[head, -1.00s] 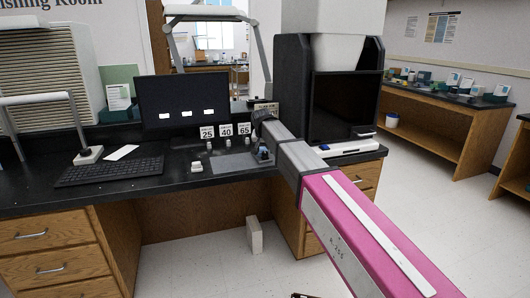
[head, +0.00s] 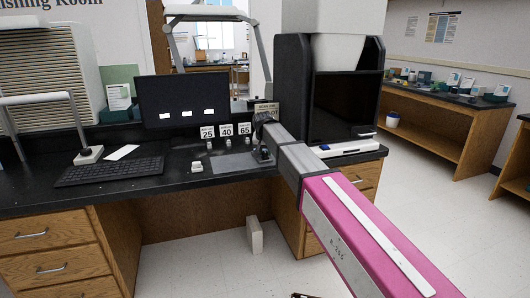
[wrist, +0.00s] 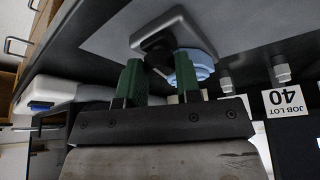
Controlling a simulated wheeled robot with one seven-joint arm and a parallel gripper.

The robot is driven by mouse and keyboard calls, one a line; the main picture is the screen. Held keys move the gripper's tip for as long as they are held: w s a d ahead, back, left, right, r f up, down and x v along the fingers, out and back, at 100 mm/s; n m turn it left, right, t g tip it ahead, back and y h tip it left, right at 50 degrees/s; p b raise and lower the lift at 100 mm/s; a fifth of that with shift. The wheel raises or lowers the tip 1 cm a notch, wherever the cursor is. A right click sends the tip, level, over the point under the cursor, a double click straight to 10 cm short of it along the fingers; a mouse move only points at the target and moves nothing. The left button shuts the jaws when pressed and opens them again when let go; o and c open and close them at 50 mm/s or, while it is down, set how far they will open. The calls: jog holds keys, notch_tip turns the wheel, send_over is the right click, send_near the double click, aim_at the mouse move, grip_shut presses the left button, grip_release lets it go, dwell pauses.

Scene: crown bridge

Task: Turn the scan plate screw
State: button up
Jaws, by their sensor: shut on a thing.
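The scan plate (wrist: 105,40) is a flat grey sheet on the black bench, and it also shows in the head view (head: 228,163). A light grey block (wrist: 186,20) stands on it. A dark knob (wrist: 157,48), seemingly the scan plate screw, sticks out from the block. A pale blue ribbed round piece (wrist: 203,66) sits beside the knob. My gripper (wrist: 157,72) has its two green fingers on either side of the knob and is shut on it. The finger contact is partly hidden. In the head view my gripper (head: 263,155) is small and dark at the plate's right end.
Number cards (head: 226,131) reading 25, 40 and 65 stand behind the plate with small pieces before them. A keyboard (head: 110,171) and a monitor (head: 182,100) are to the left. A tall dark machine (head: 340,105) stands close to my arm at right.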

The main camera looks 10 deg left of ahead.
jog(key=n+y, duration=0.1)
jog(key=n, duration=0.2)
jog(key=n+y, duration=0.1)
jog(key=n, duration=0.1)
jog(key=shift+w+d+n+g, duration=0.1)
jog(key=shift+d+n+g, duration=0.1)
jog(key=shift+n+g, duration=0.15)
jog(key=n+g, duration=0.1)
jog(key=n, duration=0.1)
jog(key=n+y, duration=0.1)
jog(key=n, duration=0.2)
jog(key=shift+w+d+n+g+y, duration=0.1)
jog(key=shift+n+g+y, duration=0.2)
jog(key=shift+n+g, duration=0.05)
jog(key=o, duration=0.9)
jog(key=shift+r, duration=0.15)
jog(key=v, duration=1)
jog(key=shift+d+r, duration=0.15)
jog(key=shift+r, duration=0.1)
